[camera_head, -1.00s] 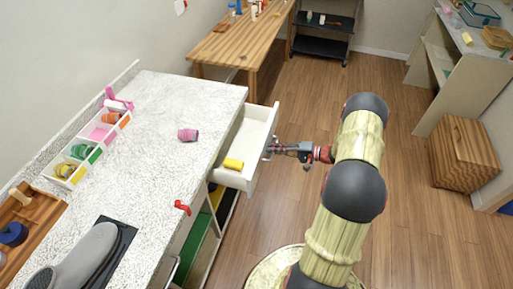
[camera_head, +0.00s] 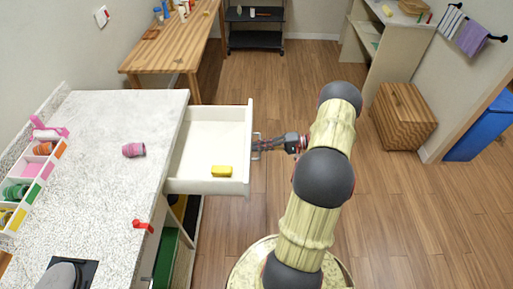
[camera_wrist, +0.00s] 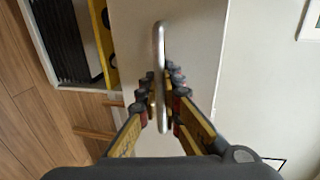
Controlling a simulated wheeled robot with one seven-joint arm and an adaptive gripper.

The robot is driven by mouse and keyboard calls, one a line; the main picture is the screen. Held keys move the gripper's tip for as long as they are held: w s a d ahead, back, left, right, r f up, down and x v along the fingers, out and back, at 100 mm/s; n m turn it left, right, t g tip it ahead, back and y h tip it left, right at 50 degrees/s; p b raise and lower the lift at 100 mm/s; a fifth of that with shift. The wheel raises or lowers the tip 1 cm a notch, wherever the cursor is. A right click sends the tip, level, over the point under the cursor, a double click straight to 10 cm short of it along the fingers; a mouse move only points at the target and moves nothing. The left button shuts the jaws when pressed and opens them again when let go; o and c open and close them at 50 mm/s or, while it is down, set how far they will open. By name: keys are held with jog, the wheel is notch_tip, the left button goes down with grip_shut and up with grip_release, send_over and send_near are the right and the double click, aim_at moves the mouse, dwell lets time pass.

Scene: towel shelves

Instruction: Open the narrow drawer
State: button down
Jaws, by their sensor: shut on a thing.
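The narrow drawer (camera_head: 213,140) is white and stands pulled well out from under the speckled counter in the head view. A yellow block (camera_head: 221,171) lies inside it near the front corner. My gripper (camera_head: 258,147) is at the middle of the drawer front. In the wrist view the metal bar handle (camera_wrist: 158,55) runs between the fingers of my gripper (camera_wrist: 162,100), which are shut on it. The white drawer front (camera_wrist: 195,50) fills the middle of that view.
On the counter (camera_head: 110,185) are a pink cup (camera_head: 133,150), a red clip-like thing (camera_head: 143,226) and a tray of coloured compartments (camera_head: 30,185). Shelves (camera_head: 175,245) lie open below. A wooden table (camera_head: 170,55) stands behind.

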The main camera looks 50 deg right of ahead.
jog(key=c, duration=2.3)
grip_release()
jog(key=v, duration=1.2)
jog(key=shift+f, duration=0.15)
